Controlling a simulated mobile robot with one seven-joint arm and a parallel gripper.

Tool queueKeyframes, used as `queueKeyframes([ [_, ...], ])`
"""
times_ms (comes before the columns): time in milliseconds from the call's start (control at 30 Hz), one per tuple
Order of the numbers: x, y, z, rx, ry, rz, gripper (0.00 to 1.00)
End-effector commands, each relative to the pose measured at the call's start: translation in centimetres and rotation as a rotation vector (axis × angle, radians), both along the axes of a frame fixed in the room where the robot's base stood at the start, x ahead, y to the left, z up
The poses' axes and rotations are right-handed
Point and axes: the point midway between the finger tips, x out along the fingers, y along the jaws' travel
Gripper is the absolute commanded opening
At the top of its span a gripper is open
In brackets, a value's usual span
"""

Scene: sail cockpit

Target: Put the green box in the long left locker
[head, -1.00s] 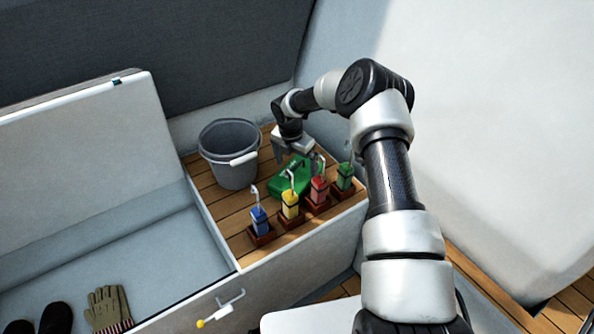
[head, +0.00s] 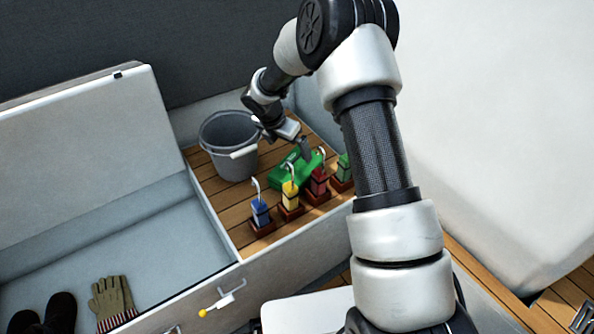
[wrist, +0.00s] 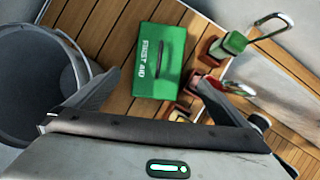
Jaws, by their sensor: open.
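The green box (head: 292,170), marked "FIRST AID", lies on the wooden slats behind a row of small coloured blocks. My gripper (head: 287,142) is open and empty, just above and behind the box. In the wrist view my gripper (wrist: 165,97) has its fingers spread wide, the box showing beyond and between them. The long left locker (head: 110,255) is open at the left, its lid (head: 85,150) raised.
A grey bucket (head: 229,150) stands left of the box, close to my gripper. Blue (head: 260,212), yellow (head: 290,195), red (head: 319,182) and green (head: 344,167) blocks with metal hooks stand in front. Gloves (head: 112,300) and dark boots (head: 60,315) lie in the locker.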

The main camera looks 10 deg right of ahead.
Motion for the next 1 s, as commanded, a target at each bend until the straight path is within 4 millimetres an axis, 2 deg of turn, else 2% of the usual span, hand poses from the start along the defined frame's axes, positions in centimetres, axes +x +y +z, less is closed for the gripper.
queueKeyframes([
  [33, 0.3, -0.4, -1.7, 0.0, 0.004, -0.002, 1.0],
  [300, 1.9, -1.9, -6.8, 0.002, 0.003, -0.001, 1.0],
  [400, 2.3, -2.2, -8.0, 0.001, 0.002, 0.0, 1.0],
  [667, 2.7, -2.6, -9.3, 0.001, 0.002, 0.0, 1.0],
  [1000, 4.1, -3.7, -13.4, 0.001, 0.0, -0.001, 1.0],
])
